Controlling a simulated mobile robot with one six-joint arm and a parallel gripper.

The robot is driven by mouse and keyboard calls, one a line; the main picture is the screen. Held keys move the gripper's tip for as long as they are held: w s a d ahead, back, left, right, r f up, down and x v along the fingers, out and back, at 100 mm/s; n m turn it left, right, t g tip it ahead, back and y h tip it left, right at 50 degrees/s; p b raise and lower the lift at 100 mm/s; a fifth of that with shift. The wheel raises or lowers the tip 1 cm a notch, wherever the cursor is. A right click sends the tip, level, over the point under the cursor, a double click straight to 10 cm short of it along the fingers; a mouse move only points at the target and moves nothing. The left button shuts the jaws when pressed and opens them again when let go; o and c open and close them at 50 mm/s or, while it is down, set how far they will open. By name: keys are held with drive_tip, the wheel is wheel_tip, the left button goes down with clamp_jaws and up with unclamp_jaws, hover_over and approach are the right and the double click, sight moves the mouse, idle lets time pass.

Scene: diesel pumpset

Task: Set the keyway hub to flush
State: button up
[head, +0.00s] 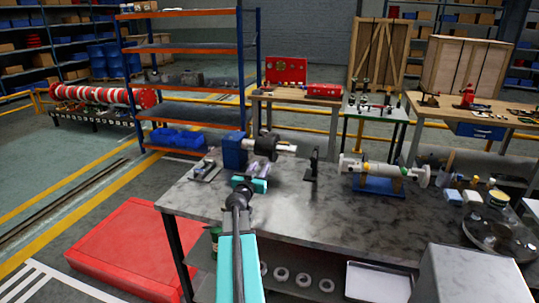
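A blue block (233,151) stands at the back left of the grey workbench. A dark round part (267,145), which looks like the hub, sits beside it with a pale shaft (285,148) sticking out to the right. The keyway and the flush edge are too small to make out. My arm reaches up from the bottom of the head view. My gripper (262,169), with a teal body, is over the bench in front of the block and dark part. It appears apart from the hub; its fingers are too small to show whether they are open.
The workbench (325,215) is bare in its middle. A small metal fixture (205,170) is left of my gripper, and a dark upright stand (312,165) is to the right. A pale cylinder on a blue base (380,185) lies farther right. A red platform (135,255) is on the floor.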

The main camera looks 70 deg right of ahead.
sight(271, 152)
drive_tip(key=shift+w+d+p, duration=0.2)
drive_tip(key=shift+d, duration=3.1)
drive_tip(key=shift+w+d+p, duration=0.2)
drive_tip(key=shift+d, duration=3.05)
clamp_jaws()
